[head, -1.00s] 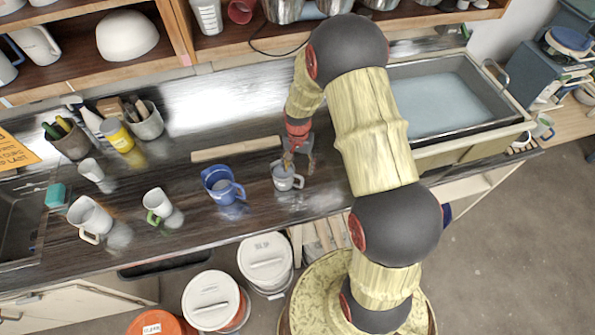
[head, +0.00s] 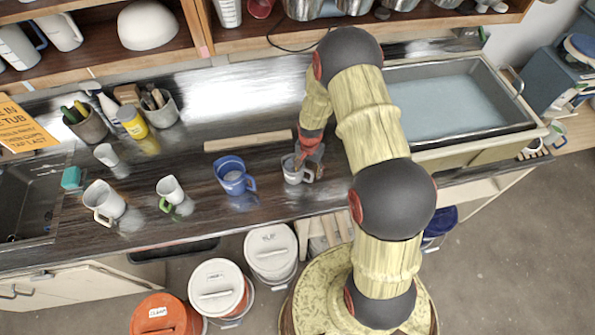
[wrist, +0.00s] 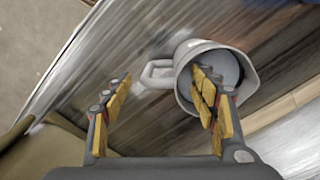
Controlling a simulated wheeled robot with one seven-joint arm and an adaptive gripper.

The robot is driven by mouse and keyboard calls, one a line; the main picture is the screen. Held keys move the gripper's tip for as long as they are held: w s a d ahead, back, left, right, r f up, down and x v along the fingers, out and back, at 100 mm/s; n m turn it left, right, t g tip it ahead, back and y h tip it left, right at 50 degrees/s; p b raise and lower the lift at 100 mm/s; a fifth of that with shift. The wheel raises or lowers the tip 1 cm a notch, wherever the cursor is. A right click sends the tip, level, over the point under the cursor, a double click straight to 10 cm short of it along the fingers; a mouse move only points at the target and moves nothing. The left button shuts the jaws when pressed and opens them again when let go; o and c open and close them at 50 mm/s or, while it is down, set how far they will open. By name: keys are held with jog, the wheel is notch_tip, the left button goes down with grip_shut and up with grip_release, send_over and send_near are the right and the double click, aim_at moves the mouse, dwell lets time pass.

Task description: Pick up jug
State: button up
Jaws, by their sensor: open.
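A light grey jug (head: 291,172) stands on the dark counter, partly hidden by my gripper (head: 306,161). In the wrist view the jug (wrist: 247,80) shows its open mouth, with its handle (wrist: 155,75) pointing left. My gripper (wrist: 162,82) is open there. One finger overlaps the jug's mouth and the other is left of the handle, so the handle lies between the fingertips in the picture. I cannot tell whether the finger is inside the mouth or touches it. A blue jug (head: 233,176) stands to the left.
A white cup with a green handle (head: 170,193) and a larger white jug (head: 104,202) stand further left. A pale wooden strip (head: 248,140) lies behind the grey jug. A water-filled sink (head: 445,103) is at right. Lidded buckets (head: 217,285) stand on the floor in front.

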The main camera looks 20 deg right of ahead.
jog(key=shift+f, duration=0.25)
jog(key=shift+c, duration=0.8)
jog(key=shift+s, duration=0.1)
grip_shut()
